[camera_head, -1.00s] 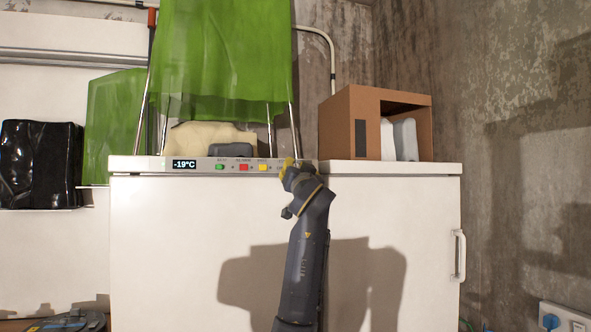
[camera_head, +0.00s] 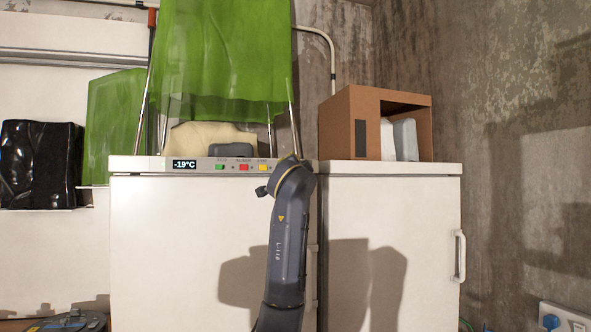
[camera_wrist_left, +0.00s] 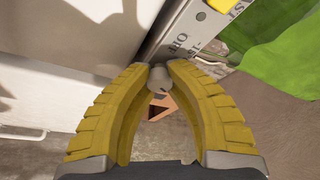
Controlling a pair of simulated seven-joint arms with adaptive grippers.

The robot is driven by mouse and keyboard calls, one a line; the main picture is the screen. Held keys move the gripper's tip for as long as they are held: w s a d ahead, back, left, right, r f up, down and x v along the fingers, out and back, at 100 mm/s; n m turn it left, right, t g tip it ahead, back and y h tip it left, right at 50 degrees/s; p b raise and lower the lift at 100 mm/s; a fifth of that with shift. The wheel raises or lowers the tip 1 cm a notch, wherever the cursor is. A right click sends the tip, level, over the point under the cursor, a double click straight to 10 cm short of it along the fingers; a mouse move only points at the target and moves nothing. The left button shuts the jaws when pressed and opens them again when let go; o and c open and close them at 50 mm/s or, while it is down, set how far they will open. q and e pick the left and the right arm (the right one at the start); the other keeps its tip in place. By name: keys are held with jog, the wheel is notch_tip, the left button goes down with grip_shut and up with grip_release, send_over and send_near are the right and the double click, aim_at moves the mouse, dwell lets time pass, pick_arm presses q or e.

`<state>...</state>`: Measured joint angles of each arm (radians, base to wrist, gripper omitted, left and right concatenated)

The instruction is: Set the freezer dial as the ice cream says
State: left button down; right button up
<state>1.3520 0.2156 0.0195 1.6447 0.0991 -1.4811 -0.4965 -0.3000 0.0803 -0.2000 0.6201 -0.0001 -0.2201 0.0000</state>
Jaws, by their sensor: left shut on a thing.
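A small grey round dial (camera_wrist_left: 158,78) sits at the strip's end in the left wrist view. My left gripper (camera_wrist_left: 160,70) is shut on it, with yellow fingertips touching it from both sides. In the head view my arm hides the dial and the fingers. Any mark on the dial is too small to read. I see no ice cream. My right gripper is not in view.
The strip also has green (camera_head: 220,167), red (camera_head: 244,167) and yellow (camera_head: 264,167) buttons left of my arm. A cardboard box (camera_head: 340,125) stands on the white unit at right.

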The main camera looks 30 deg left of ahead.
pick_arm(q)
jog(key=shift+d+r, duration=0.1)
jog(key=shift+r, duration=0.05)
dwell(0.3)
jog(key=c, duration=1.4)
grip_release()
jog(key=shift+d, duration=0.1)
jog(key=shift+o, duration=1.1)
jog(key=shift+s, duration=0.1)
jog(key=v, duration=1.1)
jog(key=shift+s+d+f, duration=0.15)
jog(key=shift+s+f, duration=0.1)
jog(key=shift+s, duration=0.05)
